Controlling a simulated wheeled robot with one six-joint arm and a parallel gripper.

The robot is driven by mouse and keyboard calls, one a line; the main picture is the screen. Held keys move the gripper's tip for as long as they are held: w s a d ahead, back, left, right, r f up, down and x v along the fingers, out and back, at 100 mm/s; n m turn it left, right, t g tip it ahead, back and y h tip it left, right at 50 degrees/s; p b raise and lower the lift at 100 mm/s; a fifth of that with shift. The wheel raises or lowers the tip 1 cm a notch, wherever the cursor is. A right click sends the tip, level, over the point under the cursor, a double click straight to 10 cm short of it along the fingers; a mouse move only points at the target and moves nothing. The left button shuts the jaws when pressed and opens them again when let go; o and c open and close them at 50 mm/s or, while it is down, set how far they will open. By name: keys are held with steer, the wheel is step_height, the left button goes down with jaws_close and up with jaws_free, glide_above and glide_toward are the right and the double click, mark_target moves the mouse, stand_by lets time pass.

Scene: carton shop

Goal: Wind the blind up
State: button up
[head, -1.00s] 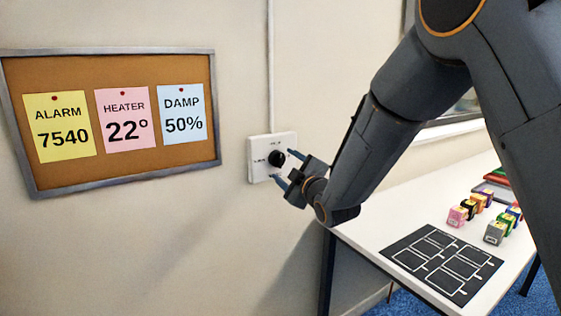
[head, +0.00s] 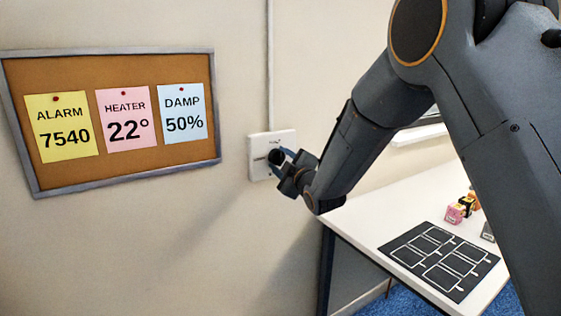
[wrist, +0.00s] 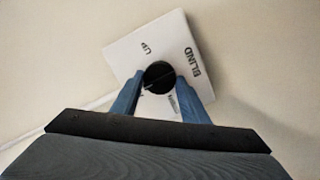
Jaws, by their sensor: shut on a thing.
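The blind switch is a white square plate (head: 258,158) on the wall with a round black knob (head: 275,157) at its middle. In the wrist view the plate (wrist: 125,48) reads "BLIND" and "UP"; a further label is partly hidden by a finger. My gripper (head: 282,158) is at the plate, its two blue fingers on either side of the knob. In the wrist view the gripper (wrist: 158,84) is shut on the black knob (wrist: 159,75), which shows between the fingertips. The blind itself is not in view.
A cork board (head: 110,170) with three notes hangs left of the switch. A conduit (head: 270,70) runs up the wall from the plate. A white table (head: 365,212) with a black outlined mat (head: 410,268) and small blocks (head: 455,213) stands right, below my arm.

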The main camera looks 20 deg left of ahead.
steer(key=m+b, duration=0.2)
steer(key=m, duration=0.2)
steer(key=shift+r+m+g, duration=0.1)
steer(key=shift+m+g, duration=0.2)
steer(key=m+g, duration=0.1)
steer(key=m, duration=0.3)
steer(key=shift+r+b, duration=0.1)
steer(key=shift+b, duration=0.2)
steer(key=m+p, duration=0.1)
steer(key=m, duration=0.3)
steer(key=shift+w+d+r+g, duration=0.1)
steer(key=shift+d+g, duration=0.05)
steer(key=shift+g, duration=0.25)
steer(key=shift+m+y+p, duration=0.3)
steer(key=shift+m+p, duration=0.75)
steer(key=shift+m, duration=0.75)
steer(key=shift+w+g, duration=0.1)
steer(key=shift+g, duration=0.2)
steer(key=o, duration=1.1)
steer(key=shift+c, duration=0.2)
